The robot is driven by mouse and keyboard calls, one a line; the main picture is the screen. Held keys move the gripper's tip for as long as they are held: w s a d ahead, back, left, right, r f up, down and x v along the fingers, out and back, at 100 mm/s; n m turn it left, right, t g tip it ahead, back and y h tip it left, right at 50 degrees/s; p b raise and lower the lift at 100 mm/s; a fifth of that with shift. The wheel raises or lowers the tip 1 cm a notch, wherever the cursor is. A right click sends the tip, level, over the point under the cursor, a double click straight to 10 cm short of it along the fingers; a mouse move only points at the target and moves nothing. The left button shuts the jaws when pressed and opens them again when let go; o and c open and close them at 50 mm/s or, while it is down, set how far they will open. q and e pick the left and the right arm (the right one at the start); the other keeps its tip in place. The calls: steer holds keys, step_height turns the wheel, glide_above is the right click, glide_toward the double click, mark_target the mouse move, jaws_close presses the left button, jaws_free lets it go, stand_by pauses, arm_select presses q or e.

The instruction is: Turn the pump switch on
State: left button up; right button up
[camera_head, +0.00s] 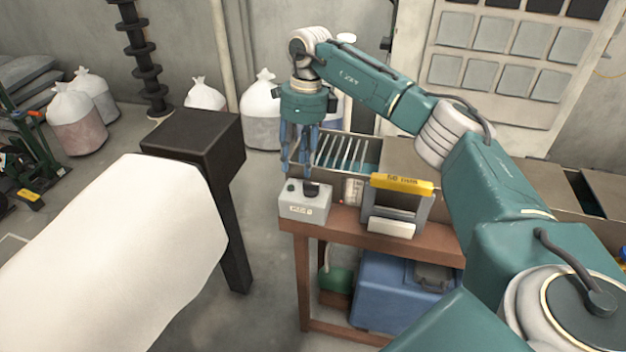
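The pump switch is a small light-grey box (305,208) with a dark knob or rocker on top and printed lettering on its front. It sits on the near left corner of a brown wooden bench (345,227). I cannot tell whether it is on or off. My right gripper (298,177) points down just above the box, with its blue fingers apart and nothing between them. One fingertip is close to the dark knob; I cannot tell whether it touches. My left gripper is not in view.
A rack with pale rods (345,152) is behind. A blue container (395,290) sits under the bench. A dark post (235,240) stands to the left.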

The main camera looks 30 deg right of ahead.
mark_target(312, 185)
steer(key=d+r+h, duration=0.1)
steer(key=d+r, duration=0.1)
steer(key=d, duration=0.1)
steer(key=f+p, duration=0.1)
steer(key=f, duration=0.2)
steer(key=f+p, duration=0.1)
steer(key=f, duration=0.2)
steer(key=f+p, duration=0.1)
steer(key=f, duration=0.2)
steer(key=shift+s+d, duration=0.25)
steer(key=shift+s, duration=0.1)
steer(key=shift+f+p, duration=0.3)
steer(key=shift+f, duration=0.3)
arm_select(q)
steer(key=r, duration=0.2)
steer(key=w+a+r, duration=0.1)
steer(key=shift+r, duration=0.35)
arm_select(e)
jaws_close()
